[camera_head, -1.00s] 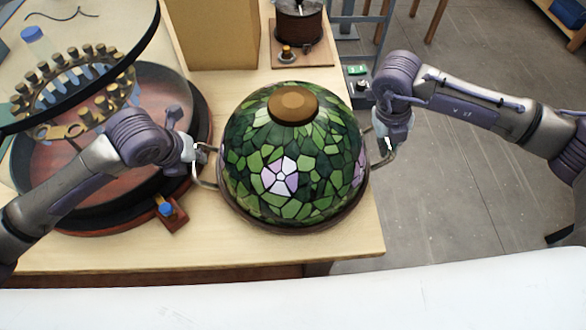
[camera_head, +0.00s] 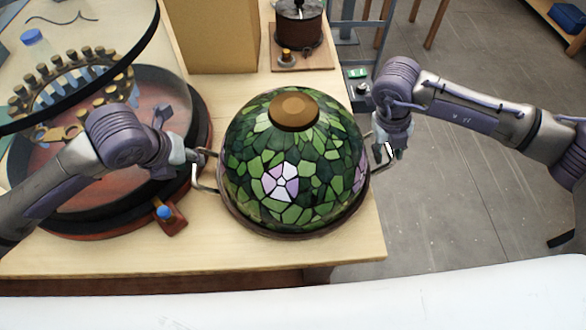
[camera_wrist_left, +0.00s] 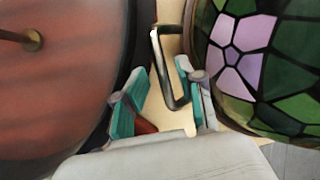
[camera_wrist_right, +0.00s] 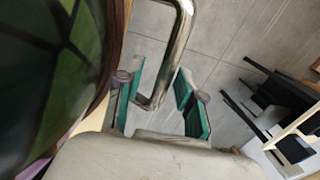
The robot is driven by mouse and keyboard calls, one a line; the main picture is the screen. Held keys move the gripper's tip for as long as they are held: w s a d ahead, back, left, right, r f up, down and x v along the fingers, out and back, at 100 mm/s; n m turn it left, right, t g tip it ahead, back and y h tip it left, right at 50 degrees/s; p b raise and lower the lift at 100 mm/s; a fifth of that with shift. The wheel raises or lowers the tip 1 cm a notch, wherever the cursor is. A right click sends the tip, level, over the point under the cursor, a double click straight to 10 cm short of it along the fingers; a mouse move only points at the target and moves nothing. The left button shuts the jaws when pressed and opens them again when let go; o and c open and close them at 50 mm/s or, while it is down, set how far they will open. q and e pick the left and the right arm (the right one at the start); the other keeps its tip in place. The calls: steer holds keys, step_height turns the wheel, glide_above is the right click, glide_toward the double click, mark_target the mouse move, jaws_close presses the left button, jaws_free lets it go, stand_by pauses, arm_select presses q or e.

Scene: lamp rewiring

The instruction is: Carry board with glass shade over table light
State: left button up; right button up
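The domed green stained-glass shade (camera_head: 300,170) with pink-white flowers and a brown cap sits on the light wooden table. A dark round rim (camera_head: 285,235) shows beneath it; I cannot tell the rim from a board. A metal handle (camera_head: 206,180) sticks out on the left and another (camera_head: 385,155) on the right. My left gripper (camera_wrist_left: 157,90) is open, with teal pads apart around the left handle's outer part. My right gripper (camera_wrist_right: 160,92) is open, with its pads apart on either side of the right handle. I cannot identify a table light.
A large round reddish basin (camera_head: 90,215) with a tilted glass disc (camera_head: 80,50) and a ring of brass pegs stands left. A cardboard box (camera_head: 215,35) and a reel on a wooden base (camera_head: 300,58) stand behind. Grey floor (camera_head: 450,220) lies right of the table.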

steer(key=shift+r, duration=0.1)
arm_select(q)
steer(key=v, duration=0.3)
steer(key=shift+s+r, duration=0.15)
steer(key=shift+r, duration=0.15)
arm_select(e)
steer(key=v, duration=1.2)
arm_select(q)
steer(key=shift+s, duration=0.1)
